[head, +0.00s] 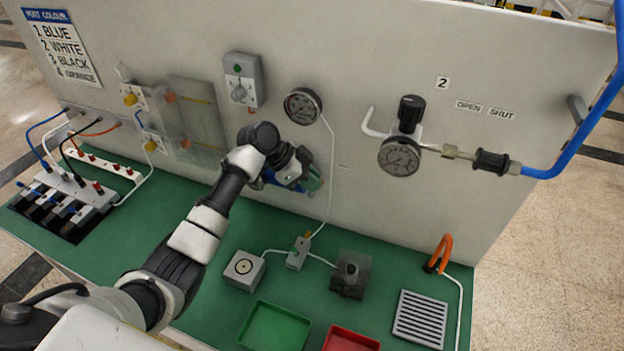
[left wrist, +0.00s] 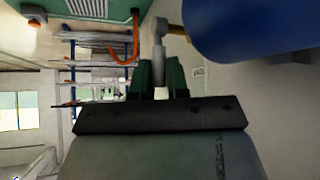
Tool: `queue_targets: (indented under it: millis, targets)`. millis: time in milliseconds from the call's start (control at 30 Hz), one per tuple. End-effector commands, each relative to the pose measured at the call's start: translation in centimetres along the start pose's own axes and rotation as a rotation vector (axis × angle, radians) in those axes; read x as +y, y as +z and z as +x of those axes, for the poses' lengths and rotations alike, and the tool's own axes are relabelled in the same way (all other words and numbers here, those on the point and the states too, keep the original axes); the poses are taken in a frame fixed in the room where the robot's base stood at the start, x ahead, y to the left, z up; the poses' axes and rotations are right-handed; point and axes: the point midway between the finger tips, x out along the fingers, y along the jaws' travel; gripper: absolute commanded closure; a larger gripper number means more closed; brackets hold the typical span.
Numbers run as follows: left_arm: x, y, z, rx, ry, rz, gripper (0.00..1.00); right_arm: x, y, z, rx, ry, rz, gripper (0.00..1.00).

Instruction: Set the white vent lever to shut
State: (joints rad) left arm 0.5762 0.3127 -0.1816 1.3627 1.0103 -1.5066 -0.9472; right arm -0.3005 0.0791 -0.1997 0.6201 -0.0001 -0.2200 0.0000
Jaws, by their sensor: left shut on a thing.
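My left gripper (head: 309,178) is close to the upright panel, near its middle, below the round gauge. In the left wrist view its green fingers (left wrist: 160,78) are shut on a pale grey-white lever (left wrist: 160,52), which runs up between them. A brass-coloured piece (left wrist: 169,27) joins the lever's far end, beside a large blue rounded body (left wrist: 250,28). In the head view the gripper and wrist hide the lever, and only some blue (head: 290,174) shows around them. Which setting the lever is at cannot be told. My right gripper is not in view.
The panel (head: 350,210) carries a gauge (head: 303,105) above the gripper and a black-knobbed regulator (head: 410,113) to the right, with OPEN (head: 468,106) and SHUT (head: 502,114) labels. Below, the green bench (head: 205,320) holds a grey box (head: 244,270), a dark block (head: 351,274) and trays.

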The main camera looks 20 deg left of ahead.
Motion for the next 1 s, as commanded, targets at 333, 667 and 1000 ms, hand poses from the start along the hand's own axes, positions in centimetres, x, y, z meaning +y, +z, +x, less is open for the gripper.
queue_targets:
  millis: [333,667,1000]
  targets:
    - [0.0,-0.1,-0.1,0.002,-0.002,-0.001,0.59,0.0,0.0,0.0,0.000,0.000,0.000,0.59]
    - [-0.1,0.1,-1.0,0.002,-0.004,0.000,0.59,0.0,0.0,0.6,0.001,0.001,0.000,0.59]
    - [-0.2,0.3,-7.5,0.000,-0.007,0.001,0.59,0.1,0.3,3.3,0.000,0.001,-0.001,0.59]
